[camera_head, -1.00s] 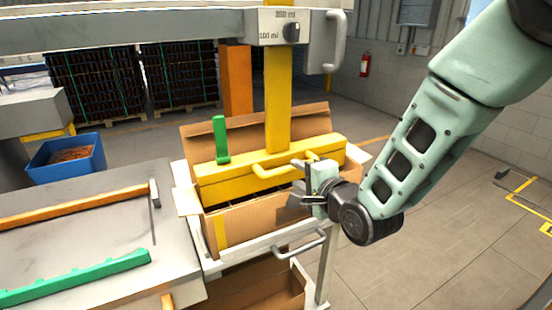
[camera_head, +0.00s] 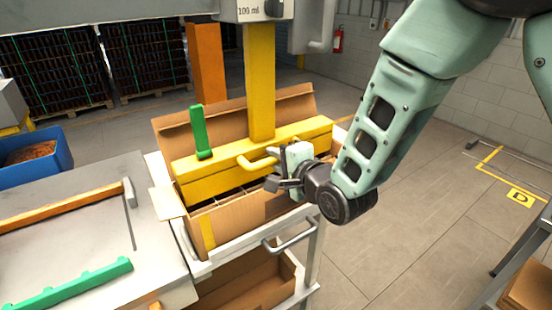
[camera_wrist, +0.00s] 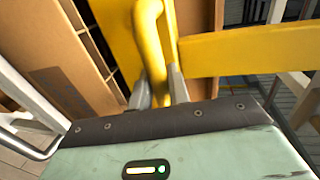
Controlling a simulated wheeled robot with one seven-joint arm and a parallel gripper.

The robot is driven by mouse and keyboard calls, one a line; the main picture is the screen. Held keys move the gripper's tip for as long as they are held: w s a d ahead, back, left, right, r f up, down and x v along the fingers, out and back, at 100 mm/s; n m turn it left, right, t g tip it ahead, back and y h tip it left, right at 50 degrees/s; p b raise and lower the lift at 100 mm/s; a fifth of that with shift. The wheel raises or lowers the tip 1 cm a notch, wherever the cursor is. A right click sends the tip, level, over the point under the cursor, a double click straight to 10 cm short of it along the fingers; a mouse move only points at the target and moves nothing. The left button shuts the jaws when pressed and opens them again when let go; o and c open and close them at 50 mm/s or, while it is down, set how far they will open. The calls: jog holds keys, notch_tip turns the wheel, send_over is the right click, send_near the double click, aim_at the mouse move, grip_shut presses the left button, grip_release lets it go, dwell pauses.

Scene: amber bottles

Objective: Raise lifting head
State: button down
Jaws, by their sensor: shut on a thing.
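The yellow lifting head (camera_head: 300,136) is a wide bar on a yellow upright post (camera_head: 260,85), level over an open cardboard box (camera_head: 235,228). A dark gap and box dividers show under the bar's front edge. A yellow handle (camera_head: 247,163) juts from its front. My gripper (camera_head: 278,170) is at the right part of this handle, shut on it. In the wrist view the handle (camera_wrist: 150,45) runs down between my two fingers (camera_wrist: 158,92), and the lifting head's yellow bar (camera_wrist: 250,50) is at the right. The fingertips are partly hidden.
A green lever (camera_head: 200,133) stands at the bar's left end. The box rests on a white cart with a grey handle (camera_head: 290,238). A metal table (camera_head: 75,230) with a green rail is at left. A blue bin (camera_head: 50,150) is behind.

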jog(key=p, duration=0.5)
send_near(260, 77)
jog(key=x, duration=0.4)
jog(key=c, duration=1.7)
grip_release()
jog(key=shift+w+r, duration=0.1)
jog(key=o, duration=0.3)
